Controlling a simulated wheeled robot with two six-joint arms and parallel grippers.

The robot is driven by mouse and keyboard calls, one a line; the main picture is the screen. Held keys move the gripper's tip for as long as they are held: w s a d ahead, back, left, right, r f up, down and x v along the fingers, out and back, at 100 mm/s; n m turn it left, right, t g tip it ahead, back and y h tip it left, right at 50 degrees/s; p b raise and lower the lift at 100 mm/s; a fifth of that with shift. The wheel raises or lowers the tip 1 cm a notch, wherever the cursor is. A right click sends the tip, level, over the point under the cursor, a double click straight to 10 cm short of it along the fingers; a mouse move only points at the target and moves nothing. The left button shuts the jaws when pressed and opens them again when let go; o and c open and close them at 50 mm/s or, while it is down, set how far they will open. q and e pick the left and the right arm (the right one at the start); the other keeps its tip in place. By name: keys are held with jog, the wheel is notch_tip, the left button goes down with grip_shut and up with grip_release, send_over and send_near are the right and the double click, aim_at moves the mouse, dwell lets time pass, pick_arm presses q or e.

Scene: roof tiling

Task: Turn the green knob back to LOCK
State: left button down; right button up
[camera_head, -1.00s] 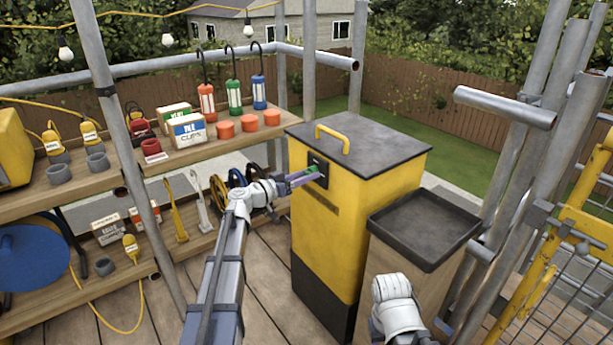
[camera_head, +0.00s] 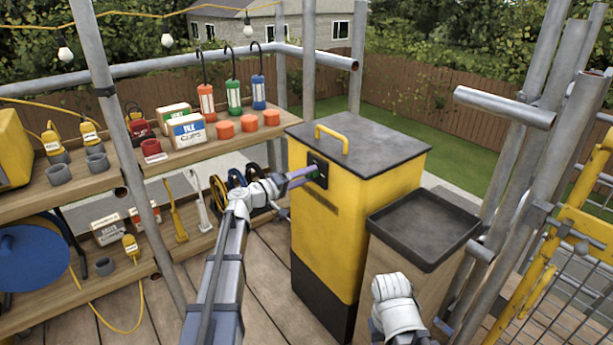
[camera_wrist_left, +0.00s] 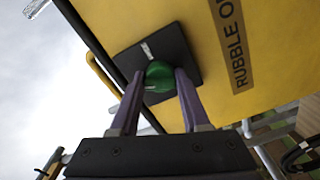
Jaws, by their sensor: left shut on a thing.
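The yellow bin (camera_head: 325,235) with a dark lid stands in the middle of the head view. A black plate (camera_wrist_left: 182,60) on its side carries the green knob (camera_wrist_left: 160,84). My left gripper (camera_head: 310,173) is at that plate. In the left wrist view, its two purple fingers are shut on the knob, one on each side. A pale mark (camera_wrist_left: 147,50) shows on the plate beside the knob. No LOCK lettering is readable. My right arm is at the bottom of the head view; its gripper cannot be made out.
A box with a black tray top (camera_head: 425,226) stands to the right of the bin. Shelves (camera_head: 100,190) with lamps, boxes and cups are at the left. Scaffold poles (camera_head: 525,130) and a yellow gate (camera_head: 570,255) stand at the right. Wooden floor is clear left of the bin.

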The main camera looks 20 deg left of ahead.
pick_arm(q)
jog(key=shift+n, duration=2.2)
jog(key=shift+c, duration=1.9)
grip_release()
jog(key=v, duration=0.7)
jog(key=shift+s+a, duration=0.25)
jog(key=shift+s, duration=0.1)
jog(key=shift+d, duration=0.1)
